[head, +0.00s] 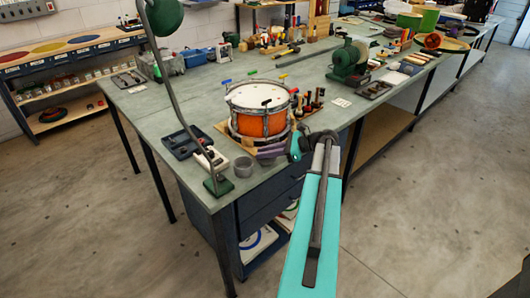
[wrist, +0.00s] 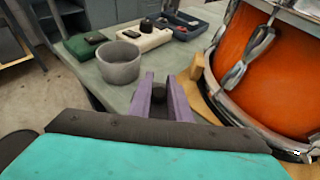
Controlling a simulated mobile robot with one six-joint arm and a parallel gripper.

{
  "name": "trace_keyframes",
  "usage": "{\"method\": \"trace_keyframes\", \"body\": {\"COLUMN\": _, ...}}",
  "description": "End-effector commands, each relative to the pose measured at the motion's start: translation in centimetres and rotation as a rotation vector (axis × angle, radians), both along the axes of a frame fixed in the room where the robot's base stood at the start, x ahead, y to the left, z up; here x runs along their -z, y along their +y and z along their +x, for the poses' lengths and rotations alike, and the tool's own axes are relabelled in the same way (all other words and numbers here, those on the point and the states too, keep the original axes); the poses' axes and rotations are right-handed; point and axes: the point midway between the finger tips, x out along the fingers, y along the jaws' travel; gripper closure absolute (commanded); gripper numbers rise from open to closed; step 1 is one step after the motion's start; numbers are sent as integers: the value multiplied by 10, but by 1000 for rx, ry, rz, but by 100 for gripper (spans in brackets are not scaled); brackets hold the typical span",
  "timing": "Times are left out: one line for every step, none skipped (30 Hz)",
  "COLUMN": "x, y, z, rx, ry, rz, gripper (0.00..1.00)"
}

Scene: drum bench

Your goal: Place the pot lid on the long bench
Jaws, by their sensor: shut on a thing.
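My gripper (head: 270,152) is low over the near end of the long bench (head: 262,184), just in front of the orange drum. Its purple fingers also show in the wrist view (wrist: 161,96), shut on a small dark rounded thing (wrist: 159,94). This may be the knob of the pot lid, but I cannot tell; no lid disc shows clearly. I cannot tell whether the held thing touches the bench.
The orange drum (head: 262,121) on a wooden board stands close to my gripper.

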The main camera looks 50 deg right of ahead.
Motion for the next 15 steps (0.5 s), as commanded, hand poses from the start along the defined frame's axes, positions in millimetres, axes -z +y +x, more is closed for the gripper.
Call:
{"method": "trace_keyframes", "body": {"x": 0, "y": 0, "z": 0, "rx": 0, "ry": 0, "rz": 0, "gripper": 100}}
{"method": "trace_keyframes", "body": {"x": 0, "y": 0, "z": 0, "rx": 0, "ry": 0, "rz": 0, "gripper": 100}}
{"method": "trace_keyframes", "body": {"x": 0, "y": 0, "z": 0, "rx": 0, "ry": 0, "rz": 0, "gripper": 100}}
{"method": "trace_keyframes", "body": {"x": 0, "y": 0, "z": 0, "rx": 0, "ry": 0, "rz": 0, "gripper": 100}}
{"method": "trace_keyframes", "body": {"x": 0, "y": 0, "z": 0, "rx": 0, "ry": 0, "rz": 0, "gripper": 100}}
{"method": "trace_keyframes", "body": {"x": 0, "y": 0, "z": 0, "rx": 0, "ry": 0, "rz": 0, "gripper": 100}}
{"method": "trace_keyframes", "body": {"x": 1, "y": 0, "z": 0, "rx": 0, "ry": 0, "rz": 0, "gripper": 100}}
{"method": "trace_keyframes", "body": {"x": 1, "y": 0, "z": 0, "rx": 0, "ry": 0, "rz": 0, "gripper": 100}}
{"method": "trace_keyframes", "body": {"x": 2, "y": 0, "z": 0, "rx": 0, "ry": 0, "rz": 0, "gripper": 100}}
{"method": "trace_keyframes", "body": {"x": 3, "y": 0, "z": 0, "rx": 0, "ry": 0, "rz": 0, "gripper": 100}}
{"method": "trace_keyframes", "body": {"x": 3, "y": 0, "z": 0, "rx": 0, "ry": 0, "rz": 0, "gripper": 100}}
{"method": "trace_keyframes", "body": {"x": 4, "y": 0, "z": 0, "rx": 0, "ry": 0, "rz": 0, "gripper": 100}}
{"method": "trace_keyframes", "body": {"x": 5, "y": 0, "z": 0, "rx": 0, "ry": 0, "rz": 0, "gripper": 100}}
{"method": "trace_keyframes", "body": {"x": 5, "y": 0, "z": 0, "rx": 0, "ry": 0, "rz": 0, "gripper": 100}}
{"method": "trace_keyframes", "body": {"x": 6, "y": 0, "z": 0, "rx": 0, "ry": 0, "rz": 0, "gripper": 100}}
